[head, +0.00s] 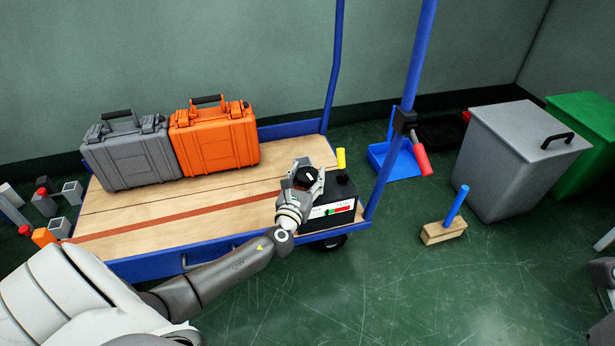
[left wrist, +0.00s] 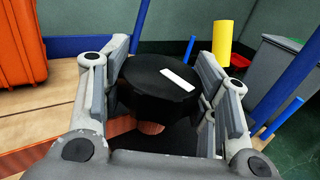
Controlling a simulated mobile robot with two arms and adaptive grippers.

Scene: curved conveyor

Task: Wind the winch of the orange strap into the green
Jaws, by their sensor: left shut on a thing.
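The orange strap (head: 180,217) lies flat along the wooden deck of a blue-framed cart and runs to the black winch box (head: 345,190) at the deck's right end. The box front has a white gauge strip (head: 318,212) with green and red parts; its pointer is too small to read. My left gripper (head: 306,174) is shut on the round black winch knob (left wrist: 155,88), one finger on each side. A white mark (left wrist: 178,79) on the knob's top points to the right and slightly down in the wrist view.
A yellow grip (head: 340,158) stands up close beside the knob. A grey case (head: 130,160) and an orange case (head: 215,140) stand on the deck behind the strap. A blue post (head: 415,60) rises right of the winch. A brush (head: 445,230) and grey bin (head: 520,165) stand on the floor.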

